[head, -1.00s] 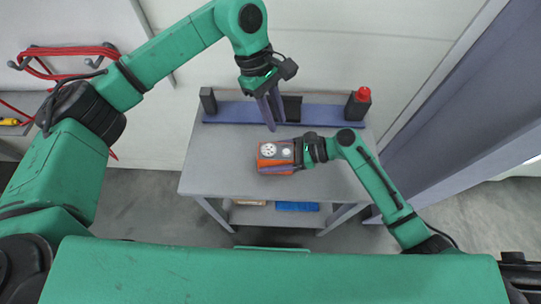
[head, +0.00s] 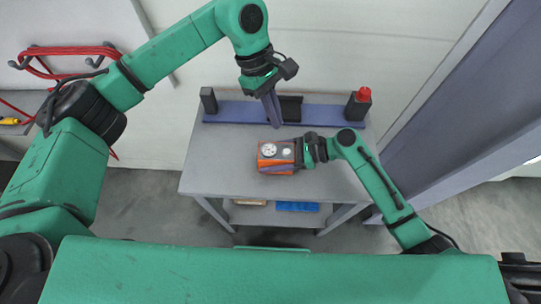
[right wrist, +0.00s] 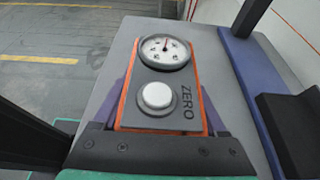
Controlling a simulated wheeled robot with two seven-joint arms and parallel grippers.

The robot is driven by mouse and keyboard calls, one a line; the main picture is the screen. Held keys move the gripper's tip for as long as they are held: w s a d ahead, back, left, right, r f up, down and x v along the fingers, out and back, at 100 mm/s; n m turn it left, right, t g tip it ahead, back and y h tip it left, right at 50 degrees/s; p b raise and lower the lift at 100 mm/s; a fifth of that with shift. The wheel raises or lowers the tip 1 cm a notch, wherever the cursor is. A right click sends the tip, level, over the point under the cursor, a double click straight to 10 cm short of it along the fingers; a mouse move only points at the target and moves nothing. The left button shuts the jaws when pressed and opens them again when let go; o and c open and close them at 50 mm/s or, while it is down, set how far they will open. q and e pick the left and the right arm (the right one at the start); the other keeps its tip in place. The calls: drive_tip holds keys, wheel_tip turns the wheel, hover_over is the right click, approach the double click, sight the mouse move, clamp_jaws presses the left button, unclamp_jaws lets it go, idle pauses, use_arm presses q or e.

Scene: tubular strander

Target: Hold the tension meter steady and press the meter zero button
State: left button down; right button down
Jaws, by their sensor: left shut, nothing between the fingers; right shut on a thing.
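The tension meter (head: 276,167) is an orange box with a grey face, lying face up at the tabletop. My right gripper (head: 299,153) is shut on the meter from the right; its fingers flank the meter in the right wrist view. There, the face shows a round dial (right wrist: 165,51) with a red needle and, nearer the wrist, a white round zero button (right wrist: 156,96) beside the word ZERO. My left gripper (head: 275,125) is shut and empty, pointing down just behind the meter. It does not show in the right wrist view, and nothing covers the button there.
The grey table (head: 215,170) has a blue-purple rail (head: 235,112) along its back. A dark block (head: 208,100) stands at its left end and a dark post with a red top (head: 360,100) at its right. The table's left side is clear. A blue bin (head: 297,206) sits below.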

sight(282, 152)
idle(0.8)
use_arm(q)
drive_tip(key=t+h, duration=0.1)
drive_tip(key=h, duration=0.1)
drive_tip(key=s+d+r+t+h, duration=0.1)
drive_tip(key=h, duration=0.1)
drive_tip(key=s+d+t+h, duration=0.1)
drive_tip(key=h, duration=0.1)
drive_tip(key=shift+s+r, duration=0.1)
drive_tip(key=shift+r, duration=0.3)
drive_tip(key=shift+f, duration=0.1)
drive_tip(key=shift+f, duration=4.35)
